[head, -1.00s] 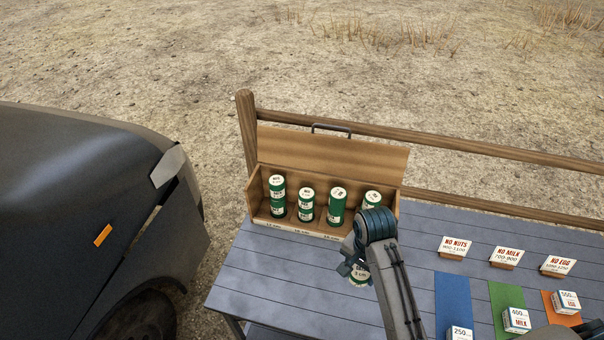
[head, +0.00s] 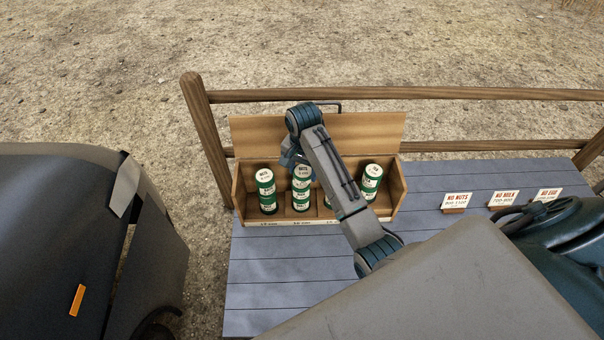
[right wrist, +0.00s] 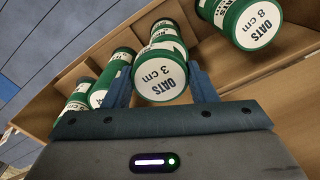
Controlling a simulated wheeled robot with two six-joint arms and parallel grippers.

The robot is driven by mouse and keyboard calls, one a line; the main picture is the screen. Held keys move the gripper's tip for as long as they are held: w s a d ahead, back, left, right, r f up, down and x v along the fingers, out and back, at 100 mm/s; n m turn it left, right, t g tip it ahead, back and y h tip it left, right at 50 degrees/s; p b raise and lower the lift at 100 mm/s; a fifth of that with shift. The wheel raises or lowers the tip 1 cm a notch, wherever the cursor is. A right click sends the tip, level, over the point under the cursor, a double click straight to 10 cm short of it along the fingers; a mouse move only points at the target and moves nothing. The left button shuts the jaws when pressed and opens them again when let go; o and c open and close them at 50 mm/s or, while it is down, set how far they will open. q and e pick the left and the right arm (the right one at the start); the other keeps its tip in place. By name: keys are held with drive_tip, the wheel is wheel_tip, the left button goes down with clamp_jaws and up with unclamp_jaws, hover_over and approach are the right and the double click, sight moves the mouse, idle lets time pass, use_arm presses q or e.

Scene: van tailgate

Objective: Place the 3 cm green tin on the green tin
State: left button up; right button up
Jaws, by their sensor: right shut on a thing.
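My right gripper (head: 298,165) is over the wooden box, at the second stack from the left. In the right wrist view its fingers (right wrist: 161,88) are shut on the 3 cm green tin (right wrist: 160,77), whose white end reads "OATS 3 cm". In the head view the held tin (head: 302,171) looks upright, lined up over a green tin (head: 302,199) standing in the box. This lower tin shows partly behind the held one in the right wrist view (right wrist: 165,28). I cannot tell whether the two touch. My left gripper is out of view.
The open wooden box (head: 290,222) holds other green tins: an 8 cm one (right wrist: 252,25) at the left stack (head: 265,192) and one at the right (head: 371,183). My arm hides part of the box. Signs (head: 457,200) stand on the table (head: 268,290). A van (head: 70,225) is left.

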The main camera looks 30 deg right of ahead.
sight(300, 167)
drive_tip(key=shift+w, duration=0.3)
drive_tip(key=f+p, duration=0.1)
drive_tip(key=w+f+p, duration=0.1)
drive_tip(key=shift+a+f, duration=0.1)
drive_tip(key=shift+f, duration=0.6)
drive_tip(key=shift+s+f, duration=0.1)
drive_tip(key=shift+f, duration=0.1)
drive_tip(key=o, duration=1)
drive_tip(key=shift+f, duration=0.1)
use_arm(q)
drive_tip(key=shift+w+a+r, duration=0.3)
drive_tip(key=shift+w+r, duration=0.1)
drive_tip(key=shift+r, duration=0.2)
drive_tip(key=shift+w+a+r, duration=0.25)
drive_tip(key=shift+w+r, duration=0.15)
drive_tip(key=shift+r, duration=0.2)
